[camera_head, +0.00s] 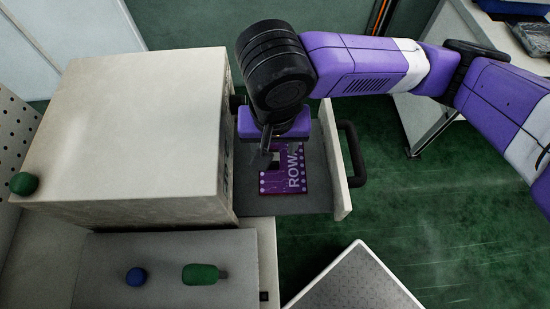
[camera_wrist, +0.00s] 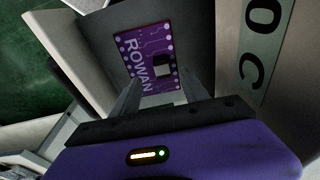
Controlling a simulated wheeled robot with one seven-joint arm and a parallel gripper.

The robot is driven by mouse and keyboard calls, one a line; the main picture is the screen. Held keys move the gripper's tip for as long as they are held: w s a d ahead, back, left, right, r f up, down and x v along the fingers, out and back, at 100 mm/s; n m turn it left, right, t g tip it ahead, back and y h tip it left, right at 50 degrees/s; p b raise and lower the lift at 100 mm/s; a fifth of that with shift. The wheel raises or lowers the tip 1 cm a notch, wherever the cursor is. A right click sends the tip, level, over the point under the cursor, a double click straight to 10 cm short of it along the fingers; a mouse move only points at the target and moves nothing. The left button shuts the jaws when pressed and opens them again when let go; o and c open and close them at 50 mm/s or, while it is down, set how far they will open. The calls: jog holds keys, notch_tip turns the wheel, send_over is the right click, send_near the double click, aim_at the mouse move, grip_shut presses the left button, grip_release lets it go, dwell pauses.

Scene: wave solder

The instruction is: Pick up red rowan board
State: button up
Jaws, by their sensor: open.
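A board lettered ROWAN lies flat in an open drawer (camera_head: 318,200); it looks purple in both views, not red. In the head view the board (camera_head: 275,184) shows "ROW", with its far end partly hidden by my gripper. In the wrist view the whole word shows on the board (camera_wrist: 143,50), with a grey and black block on its face. My gripper (camera_head: 265,152) points down over the far part of the board. Its two fingers (camera_wrist: 161,92) are apart with nothing between them, in front of the board's near edge in the wrist view.
The drawer slides out of a large beige cabinet (camera_head: 135,120); a dark handle (camera_head: 352,155) is on its front. A grey ledge (camera_head: 165,285) holds a blue ball (camera_head: 136,276) and a green cylinder (camera_head: 201,274). Green floor is open at right.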

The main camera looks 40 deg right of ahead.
aim_at(282, 160)
jog(key=f, duration=0.2)
jog(key=w+f, duration=0.1)
jog(key=f, duration=0.4)
jog(key=shift+w+d+f, duration=0.1)
jog(key=shift+w+d, duration=0.1)
jog(key=shift+d, duration=0.2)
jog(key=shift+c, duration=0.4)
grip_shut()
